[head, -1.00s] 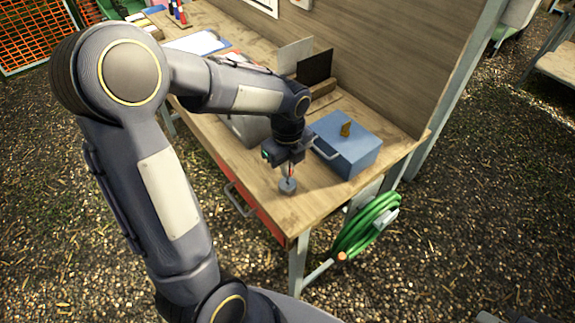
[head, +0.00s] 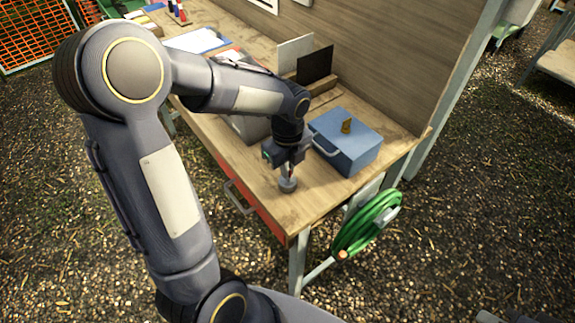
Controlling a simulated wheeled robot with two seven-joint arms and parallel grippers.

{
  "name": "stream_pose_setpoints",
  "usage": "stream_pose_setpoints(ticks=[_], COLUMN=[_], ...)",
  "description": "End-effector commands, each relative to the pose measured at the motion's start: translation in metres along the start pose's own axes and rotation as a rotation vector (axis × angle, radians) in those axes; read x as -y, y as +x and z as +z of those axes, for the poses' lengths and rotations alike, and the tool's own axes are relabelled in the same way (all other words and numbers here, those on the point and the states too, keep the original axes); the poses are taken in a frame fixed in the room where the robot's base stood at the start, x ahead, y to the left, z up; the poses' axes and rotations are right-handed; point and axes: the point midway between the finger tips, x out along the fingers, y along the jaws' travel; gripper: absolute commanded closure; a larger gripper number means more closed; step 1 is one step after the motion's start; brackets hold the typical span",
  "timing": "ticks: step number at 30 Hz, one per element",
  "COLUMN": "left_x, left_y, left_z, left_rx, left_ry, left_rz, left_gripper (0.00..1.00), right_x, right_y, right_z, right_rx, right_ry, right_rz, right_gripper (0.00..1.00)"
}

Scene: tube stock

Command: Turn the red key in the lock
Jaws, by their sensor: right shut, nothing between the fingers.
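My left gripper (head: 289,172) points down at the right front part of the workbench, over a small grey round lock (head: 288,186). Its fingertips are at or just above the top of the lock. A trace of red, probably the red key, shows between the fingers. The key is mostly hidden by the fingers and too small to make out, so I cannot tell its angle or whether the fingers press on it. My right gripper cannot be made out in this view.
A blue metal box (head: 358,155) with a handle and a brass-coloured piece on top stands close right of the gripper. The wooden bench (head: 262,192) has a red drawer (head: 262,217) in front. A green hose (head: 366,228) hangs at its right end.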

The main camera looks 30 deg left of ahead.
Motion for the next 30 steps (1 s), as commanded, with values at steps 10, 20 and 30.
stream_pose_setpoints(ticks=[10, 20, 30], left_x=[0.000, 0.000, 0.000], left_y=[0.002, 0.012, 0.014], left_z=[0.000, 0.000, 0.000], left_rx=[0.000, 0.000, 0.000], left_ry=[0.000, 0.000, 0.000], left_rz=[0.000, 0.000, 0.000], left_gripper=[1.00, 1.00, 1.00], right_x=[-0.001, -0.003, -0.003], right_y=[0.001, 0.007, 0.007], right_z=[0.001, 0.003, 0.004], right_rx=[0.000, 0.000, 0.000], right_ry=[0.000, 0.000, 0.000], right_rz=[0.000, 0.000, 0.000], right_gripper=[1.00, 1.00, 1.00])
